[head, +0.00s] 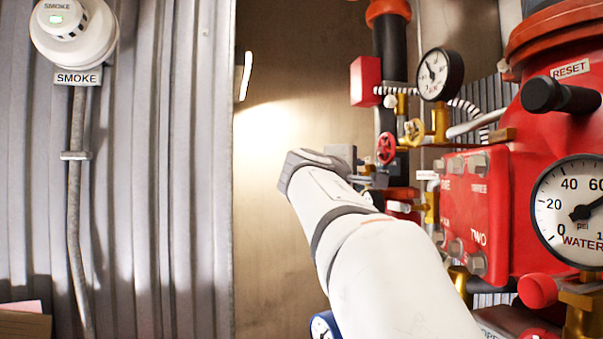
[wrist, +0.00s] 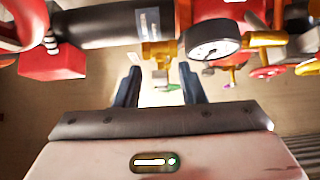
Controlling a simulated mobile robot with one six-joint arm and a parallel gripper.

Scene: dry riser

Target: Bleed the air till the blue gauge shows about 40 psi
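A blue-rimmed gauge (head: 323,326) shows at the bottom of the head view, mostly hidden by my arm and the frame edge; I cannot read it. My gripper (wrist: 160,88) is open in the wrist view, two dark fingers apart with nothing held. In the head view my arm largely hides it beside the brass and red fittings. A brass fitting (wrist: 158,52) lies beyond the fingertips, apart from them. I cannot tell which fitting bleeds the air.
A black-rimmed gauge (head: 439,75) and red handwheel (head: 387,147) are right of my gripper. The red valve body (head: 480,205) and large water gauge (head: 575,212) fill the right. A smoke detector (head: 72,28) hangs at left. Open room lies before the tan panel (head: 265,250).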

